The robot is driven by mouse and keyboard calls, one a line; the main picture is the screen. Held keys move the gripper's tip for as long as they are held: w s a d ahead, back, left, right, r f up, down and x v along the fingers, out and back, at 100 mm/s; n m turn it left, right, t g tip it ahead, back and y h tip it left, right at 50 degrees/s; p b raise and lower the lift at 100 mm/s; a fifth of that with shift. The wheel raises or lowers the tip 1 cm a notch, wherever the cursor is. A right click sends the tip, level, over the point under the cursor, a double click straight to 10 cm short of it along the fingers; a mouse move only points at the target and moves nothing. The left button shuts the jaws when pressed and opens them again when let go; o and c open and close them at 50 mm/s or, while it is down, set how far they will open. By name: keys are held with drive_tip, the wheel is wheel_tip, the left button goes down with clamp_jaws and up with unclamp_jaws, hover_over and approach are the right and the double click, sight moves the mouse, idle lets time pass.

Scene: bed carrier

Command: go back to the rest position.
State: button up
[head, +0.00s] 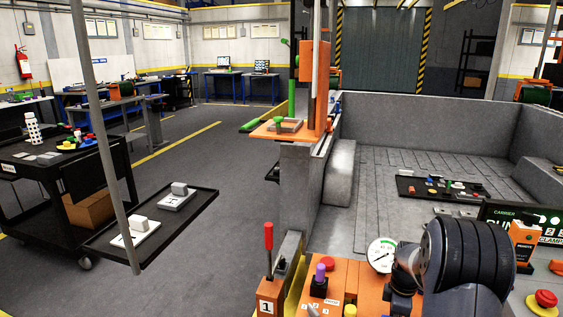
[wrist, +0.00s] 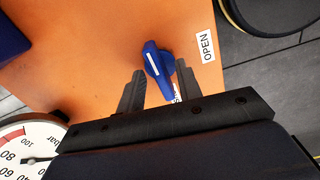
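My gripper (wrist: 160,72) shows in the wrist view over an orange panel (wrist: 95,75). Its two dark fingers are apart. A blue valve handle (wrist: 157,60) shows between and just beyond the fingertips, near a white label reading OPEN (wrist: 208,45). Orange shows between the fingers below the handle, and I cannot tell whether either finger touches it. In the head view my dark arm (head: 468,262) reaches over the orange panel (head: 340,275) at the bottom right, and my fingertips cannot be made out there.
A pressure gauge (head: 382,255) stands beside my arm; its dial also shows in the wrist view (wrist: 25,150). A red lever (head: 268,238), a purple-topped knob (head: 320,272) and a red button (head: 545,299) are nearby. A black tray (head: 205,205) holds two switches. Open floor (head: 225,160) lies at left.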

drive_tip(key=m, duration=0.4)
drive_tip(key=shift+m+b, duration=0.35)
drive_tip(key=shift+m, duration=0.05)
drive_tip(key=shift+m+b, duration=0.35)
drive_tip(key=shift+m, duration=1.55)
